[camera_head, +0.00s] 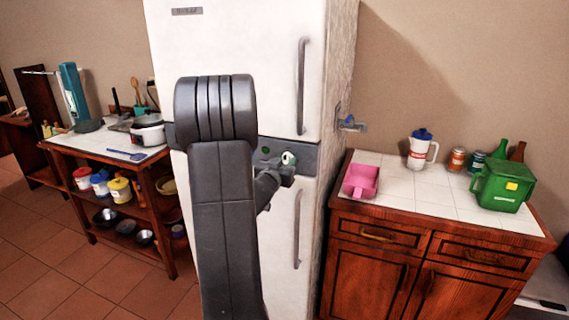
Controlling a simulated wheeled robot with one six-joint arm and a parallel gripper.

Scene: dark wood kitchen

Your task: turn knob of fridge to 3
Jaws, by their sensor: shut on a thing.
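The white fridge (268,50) stands in the middle of the view, with an upper and a lower door. A dark grey control panel (308,160) runs across it between the doors. A pale knob (289,157) shows on the panel, with a small green spot to its left. My gripper (286,168) is at the panel, shut at the knob and partly covering it. My arm hides the left part of the panel. The knob's marks and setting are too small to read.
The upper handle (301,85) and lower handle (297,229) stick out near my gripper. A tiled counter (420,203) at right holds a pink scoop (361,181), a jug (421,150) and a green container (501,186). A shelf table (85,150) stands left.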

